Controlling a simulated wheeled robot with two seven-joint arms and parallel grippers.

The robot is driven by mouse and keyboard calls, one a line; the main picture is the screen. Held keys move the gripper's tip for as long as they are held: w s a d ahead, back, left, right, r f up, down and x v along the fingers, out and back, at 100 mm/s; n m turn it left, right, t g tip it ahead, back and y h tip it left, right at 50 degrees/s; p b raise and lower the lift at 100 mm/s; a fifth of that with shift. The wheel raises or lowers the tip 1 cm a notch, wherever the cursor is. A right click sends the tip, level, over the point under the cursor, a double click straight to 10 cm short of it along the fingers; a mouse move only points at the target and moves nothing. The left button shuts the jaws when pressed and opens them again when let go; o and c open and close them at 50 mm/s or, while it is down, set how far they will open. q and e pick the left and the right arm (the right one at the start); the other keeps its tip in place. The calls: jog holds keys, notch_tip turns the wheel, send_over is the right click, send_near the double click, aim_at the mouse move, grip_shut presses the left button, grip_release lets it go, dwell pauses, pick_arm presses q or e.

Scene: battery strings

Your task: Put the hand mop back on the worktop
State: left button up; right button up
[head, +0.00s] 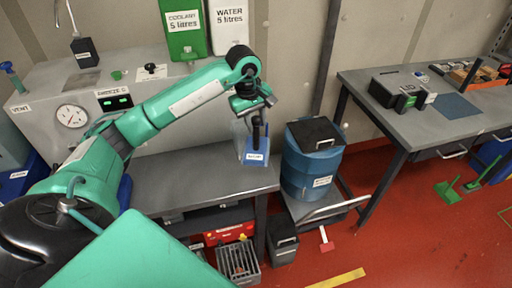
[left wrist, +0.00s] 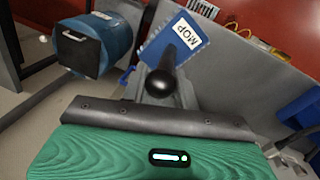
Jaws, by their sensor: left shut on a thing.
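The hand mop has a black upright handle and a flat blue base with a white label; its base shows in the head view (head: 256,157) near the right end of the grey worktop (head: 190,178). My left gripper (head: 257,122) points down over it and is shut on the black handle. In the left wrist view the base (left wrist: 172,44) reads "MOP", and the round handle end (left wrist: 160,83) faces the camera. I cannot tell whether the base touches the worktop. My right gripper is not in view.
A blue drum (head: 312,168) with a black lid stands on a low trolley just right of the worktop. A white machine with a gauge (head: 72,116) is at the back left. A second bench (head: 430,125) stands right. The worktop left of the mop is clear.

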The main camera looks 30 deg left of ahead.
aim_at(256, 149)
pick_arm(q)
notch_tip(256, 149, down, 8)
jog(key=shift+r+p, duration=0.1)
jog(key=shift+p, duration=1.05)
notch_tip(256, 149, down, 3)
jog(key=shift+f+p, duration=0.1)
jog(key=shift+p, duration=0.6)
jog(key=shift+f, duration=0.4)
jog(key=shift+f+b, duration=0.1)
jog(key=shift+b, duration=0.2)
jog(key=o, duration=0.9)
jog(key=shift+o, duration=0.2)
